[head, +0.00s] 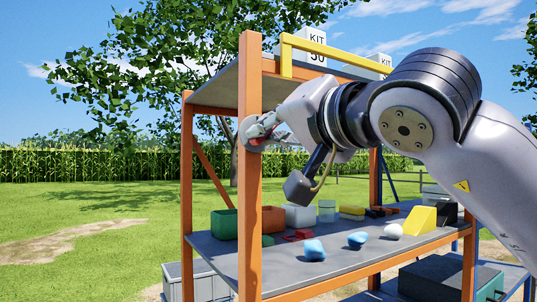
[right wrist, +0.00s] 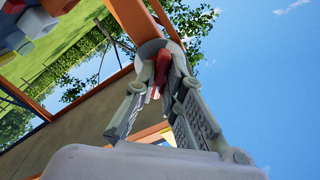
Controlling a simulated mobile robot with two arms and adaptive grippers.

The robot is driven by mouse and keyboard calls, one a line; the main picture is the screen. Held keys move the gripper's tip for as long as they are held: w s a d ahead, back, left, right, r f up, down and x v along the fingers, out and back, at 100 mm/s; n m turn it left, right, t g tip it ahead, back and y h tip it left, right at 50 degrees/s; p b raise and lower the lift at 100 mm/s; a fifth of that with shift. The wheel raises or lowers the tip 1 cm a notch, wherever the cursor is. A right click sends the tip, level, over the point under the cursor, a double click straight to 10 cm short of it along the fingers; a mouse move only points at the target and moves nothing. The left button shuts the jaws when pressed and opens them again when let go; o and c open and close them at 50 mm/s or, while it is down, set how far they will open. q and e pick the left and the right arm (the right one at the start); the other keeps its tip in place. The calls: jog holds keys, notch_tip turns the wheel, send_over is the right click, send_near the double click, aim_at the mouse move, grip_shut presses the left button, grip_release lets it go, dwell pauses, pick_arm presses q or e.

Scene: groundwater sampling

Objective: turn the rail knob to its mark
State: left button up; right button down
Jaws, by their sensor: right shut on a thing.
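The rail knob (head: 246,138) is a grey round disc with a red grip, mounted on the orange front post of the shelf rack. My right gripper (head: 268,130) reaches it from the right and is shut on it. In the right wrist view, the knob's red grip (right wrist: 162,66) sits between the two grey fingers of my right gripper (right wrist: 164,78). The grey disc shows behind the fingertips. The fingers hide part of the knob, and I cannot make out the mark or where the knob points. My left gripper is not in view.
The orange post (head: 250,210) stands in front of the shelf (head: 340,262). The shelf carries a green bin (head: 224,224), an orange bin (head: 273,219), blue lumps (head: 314,250) and a yellow wedge (head: 418,219). A yellow rail (head: 330,50) runs above my right arm. Open grass lies left.

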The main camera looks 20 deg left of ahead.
jog(key=m+b, duration=0.1)
jog(key=m, duration=0.1)
jog(key=m+b, duration=0.1)
jog(key=m, duration=0.1)
jog(key=m+b, duration=0.1)
jog(key=m, duration=0.1)
jog(key=shift+f, duration=0.25)
jog(key=m, duration=0.2)
jog(key=shift+r+m+b, duration=0.25)
jog(key=shift+m+b, duration=0.15)
jog(key=c, duration=1.6)
grip_release()
jog(key=v, duration=1.2)
